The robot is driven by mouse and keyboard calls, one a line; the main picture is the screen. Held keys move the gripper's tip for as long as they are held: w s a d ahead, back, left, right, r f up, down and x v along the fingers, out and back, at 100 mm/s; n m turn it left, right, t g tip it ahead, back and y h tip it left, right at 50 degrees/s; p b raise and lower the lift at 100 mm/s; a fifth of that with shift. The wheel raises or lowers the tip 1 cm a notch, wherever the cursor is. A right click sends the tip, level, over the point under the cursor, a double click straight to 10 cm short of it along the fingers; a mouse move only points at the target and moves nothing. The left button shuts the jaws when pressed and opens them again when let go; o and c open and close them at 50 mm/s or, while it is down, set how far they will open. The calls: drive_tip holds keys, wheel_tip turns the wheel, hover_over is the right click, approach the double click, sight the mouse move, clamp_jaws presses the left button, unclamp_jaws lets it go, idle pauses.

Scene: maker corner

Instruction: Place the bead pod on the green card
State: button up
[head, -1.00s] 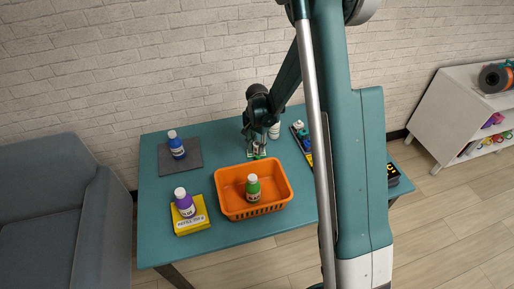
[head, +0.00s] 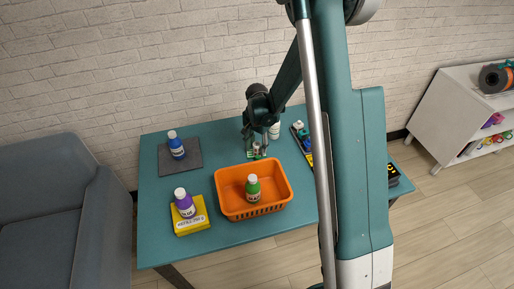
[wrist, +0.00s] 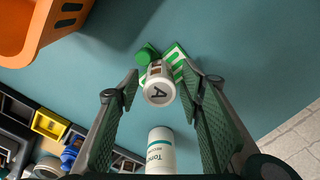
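My gripper (wrist: 160,82) is open, with a gap between each finger and the pod. In the head view my gripper (head: 256,152) is low over the table behind the orange basket, and the pod is hard to make out.
An orange basket (head: 228,211) holding a green bottle (head: 253,190) stands in front. A white bottle (wrist: 160,150) is close to my gripper. A dark tray (wrist: 15,112) of small items lies to one side. A purple bottle (head: 185,205) and blue bottle (head: 176,147) stand left.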

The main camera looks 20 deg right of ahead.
sight(257, 144)
drive_tip(key=shift+r+p, duration=0.5)
drive_tip(key=shift+r, duration=5.4)
drive_tip(key=s+r+n+t, duration=0.2)
drive_tip(key=s+r, duration=0.5)
drive_tip(key=r, duration=0.2)
drive_tip(key=s+r+n+t, duration=0.1)
drive_tip(key=s+r+n, duration=0.2)
drive_tip(key=s+r, duration=0.45)
drive_tip(key=s+r+n+t, duration=0.2)
drive_tip(key=s+r, duration=0.1)
drive_tip(key=s, duration=0.6)
drive_tip(key=s+a+r+n+t, duration=0.1)
drive_tip(key=s+r+n+t, duration=0.1)
drive_tip(key=s, duration=0.8)
drive_tip(key=shift+r+n, duration=0.8)
drive_tip(key=shift+r, duration=0.1)
drive_tip(key=shift+a+f, duration=0.1)
